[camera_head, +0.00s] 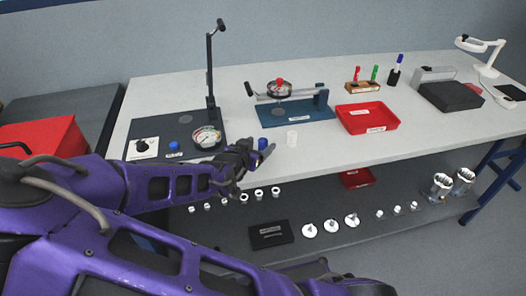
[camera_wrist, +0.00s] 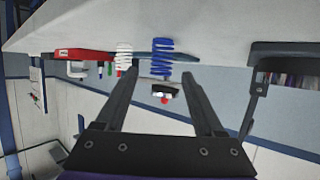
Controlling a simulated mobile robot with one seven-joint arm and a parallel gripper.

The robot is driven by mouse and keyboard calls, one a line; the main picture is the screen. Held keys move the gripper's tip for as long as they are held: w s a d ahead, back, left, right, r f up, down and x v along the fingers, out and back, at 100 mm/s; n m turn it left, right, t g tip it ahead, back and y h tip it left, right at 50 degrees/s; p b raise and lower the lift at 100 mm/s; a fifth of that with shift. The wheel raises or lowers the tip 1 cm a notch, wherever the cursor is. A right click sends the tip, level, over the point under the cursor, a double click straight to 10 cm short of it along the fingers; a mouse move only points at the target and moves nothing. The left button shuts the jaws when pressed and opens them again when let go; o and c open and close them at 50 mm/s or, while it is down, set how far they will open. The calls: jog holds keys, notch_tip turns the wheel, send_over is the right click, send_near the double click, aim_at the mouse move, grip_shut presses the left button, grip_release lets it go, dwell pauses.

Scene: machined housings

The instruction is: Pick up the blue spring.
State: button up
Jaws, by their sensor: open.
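The blue spring (camera_head: 263,143) stands on the light bench top, just beyond my gripper (camera_head: 256,155) in the head view. In the wrist view the blue spring (camera_wrist: 162,58) shows as upright-looking coils near the tips of my open, empty gripper (camera_wrist: 160,78). Its lower part in that view lies between the two fingertips in the picture. I cannot tell whether it is physically between them. A white spring (camera_head: 292,138) stands a little to the right of the blue one; it also shows in the wrist view (camera_wrist: 124,57), left of the blue spring.
A dial gauge (camera_head: 207,138) on a dark plate stands left of the springs. A blue fixture (camera_head: 318,105) with a lever stands behind them, and a red tray (camera_head: 368,117) to the right. Bench space right of the white spring is clear. A lower shelf (camera_head: 345,205) holds small metal parts.

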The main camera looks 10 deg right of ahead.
aim_at(262, 143)
jog(key=shift+b+x, duration=0.4)
jog(key=shift+x, duration=1.35)
